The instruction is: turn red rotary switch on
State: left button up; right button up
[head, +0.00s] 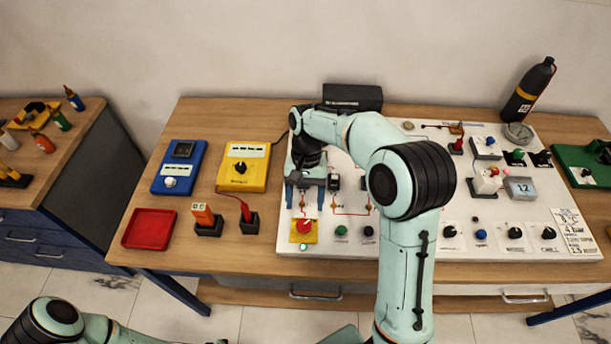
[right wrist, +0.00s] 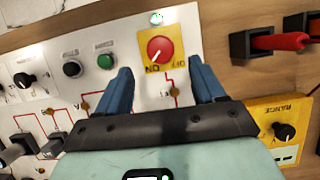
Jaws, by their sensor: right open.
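The red rotary switch (head: 303,227) sits on a yellow plate at the front left of the white panel. In the right wrist view the red knob (right wrist: 160,48) lies beyond my fingertips, with ON and OFF lettering upside down. A pale mark on the knob seems to point toward ON. A small lamp (head: 303,247) beside the plate glows greenish. My right gripper (head: 305,190) is open and empty, its blue fingers apart, just behind the switch in the head view. In the right wrist view the gripper (right wrist: 162,80) does not touch the knob. My left gripper is out of view.
Green (head: 341,231) and black (head: 368,231) buttons sit right of the switch. A multimeter probe holder (head: 249,222) stands to its left, beside a yellow range box (head: 243,167). A red tray (head: 149,229) lies at the table's left. Bare wood fronts the panel.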

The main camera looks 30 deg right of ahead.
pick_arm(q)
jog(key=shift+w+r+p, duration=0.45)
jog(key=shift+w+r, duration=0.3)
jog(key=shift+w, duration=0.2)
pick_arm(e)
jog(key=v, duration=0.7)
jog(key=shift+w, duration=0.15)
